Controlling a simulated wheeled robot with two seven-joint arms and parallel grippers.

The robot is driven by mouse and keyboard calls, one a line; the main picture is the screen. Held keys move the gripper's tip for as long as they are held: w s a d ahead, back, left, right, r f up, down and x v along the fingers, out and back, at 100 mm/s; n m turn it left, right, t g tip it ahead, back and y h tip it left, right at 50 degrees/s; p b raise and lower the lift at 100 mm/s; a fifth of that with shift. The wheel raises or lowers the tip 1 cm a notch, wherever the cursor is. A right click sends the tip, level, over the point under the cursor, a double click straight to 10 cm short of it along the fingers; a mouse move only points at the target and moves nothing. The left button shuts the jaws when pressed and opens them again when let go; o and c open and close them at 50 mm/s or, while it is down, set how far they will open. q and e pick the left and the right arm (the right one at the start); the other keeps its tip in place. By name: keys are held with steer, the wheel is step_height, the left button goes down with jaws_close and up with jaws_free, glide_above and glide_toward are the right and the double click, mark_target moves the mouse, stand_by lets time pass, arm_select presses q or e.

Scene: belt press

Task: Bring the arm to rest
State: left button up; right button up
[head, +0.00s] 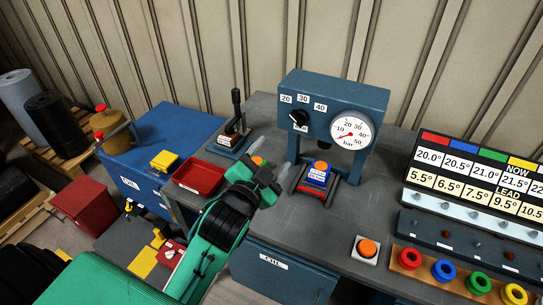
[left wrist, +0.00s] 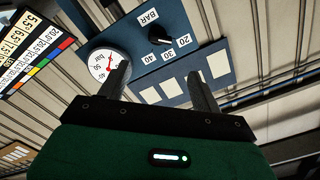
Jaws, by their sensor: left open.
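My left arm comes up from the lower left in the head view. My left gripper (head: 272,167) is open, above the grey bench (head: 315,225), left of the blue press (head: 335,95). In the left wrist view, the two dark fingers of the gripper (left wrist: 160,82) stand wide apart with nothing between them. The press face shows beyond them, with its gauge (left wrist: 104,64) and knob (left wrist: 158,35). A blue block with an orange top (head: 318,173) sits on a dark and red base under the press. My right gripper is in neither view.
A lever (head: 236,105) stands behind my gripper, with a red tray (head: 200,178) to its left. An orange button on a white box (head: 367,247) is at the bench front. Coloured rings (head: 443,270) and a number board (head: 480,180) stand at right. A blue cabinet (head: 165,150) is at left.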

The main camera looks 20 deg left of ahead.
arm_select(q)
steer(key=s+a+f+n+g, duration=0.15)
steer(key=s+f+g, duration=0.25)
steer(key=f, duration=0.4)
steer(key=s+f+n+g, duration=0.2)
steer(key=s+f+g, duration=0.1)
steer(key=s+f, duration=0.3)
steer(key=s+a+f+n+g, duration=0.1)
steer(key=s+f+n+g, duration=0.2)
steer(key=s+f+g, duration=0.85)
step_height(320, 180, down, 30)
steer(key=s+f+t, duration=0.1)
steer(key=s+t, duration=0.2)
steer(key=s+a+f+g, duration=0.1)
steer(key=s+a+f, duration=0.2)
steer(key=s+f, duration=1.5)
steer(key=shift+s+a+f+m+y, duration=0.2)
steer(key=shift+s+m+y, duration=0.1)
steer(key=shift+s+m, duration=0.1)
